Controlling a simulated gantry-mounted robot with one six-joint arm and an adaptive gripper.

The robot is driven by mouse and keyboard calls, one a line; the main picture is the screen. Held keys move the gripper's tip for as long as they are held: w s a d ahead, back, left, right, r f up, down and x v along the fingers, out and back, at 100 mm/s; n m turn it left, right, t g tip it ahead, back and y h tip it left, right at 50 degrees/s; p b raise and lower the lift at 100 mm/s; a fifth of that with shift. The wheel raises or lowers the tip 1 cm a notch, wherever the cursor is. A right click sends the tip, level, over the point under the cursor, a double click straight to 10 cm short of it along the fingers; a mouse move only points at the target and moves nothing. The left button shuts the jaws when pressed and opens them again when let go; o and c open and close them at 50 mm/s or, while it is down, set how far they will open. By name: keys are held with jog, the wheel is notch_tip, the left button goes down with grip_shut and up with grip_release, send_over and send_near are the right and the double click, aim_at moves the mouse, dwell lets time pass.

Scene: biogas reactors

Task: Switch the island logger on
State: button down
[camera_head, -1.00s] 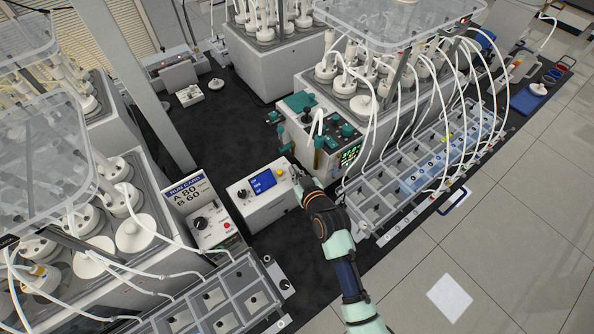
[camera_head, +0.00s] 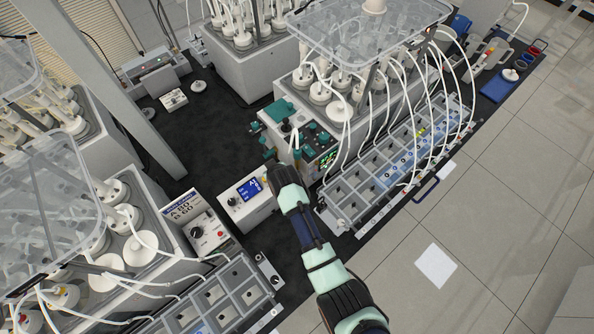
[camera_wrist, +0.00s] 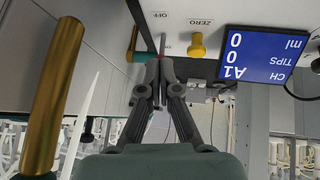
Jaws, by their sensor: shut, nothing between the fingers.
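The island logger (camera_head: 238,216) is a white box with a blue display (camera_head: 250,189), standing at the middle of the dark bench. In the wrist view its panel fills the top, with the lit display (camera_wrist: 262,56) reading A1, 0, 0 ml and a yellow ZERO knob (camera_wrist: 197,46). A thin metal switch lever (camera_wrist: 162,44) shows below the OFF label (camera_wrist: 161,14). My gripper (camera_wrist: 158,68) is shut and empty, its fingertips right at the lever's end; I cannot tell whether they touch. In the head view my arm hides the logger's right end and the switch.
A box with a red button and an A 80 / B 60 sign (camera_head: 184,206) stands left of the logger. A reactor control unit with green valves (camera_head: 300,140) is close behind my arm. A brass rod (camera_wrist: 54,95) stands left of my fingers. Grey tip trays (camera_head: 352,192) lie to the right.

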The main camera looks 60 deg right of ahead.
jog(key=shift+w, duration=0.15)
jog(key=shift+r+p, duration=0.75)
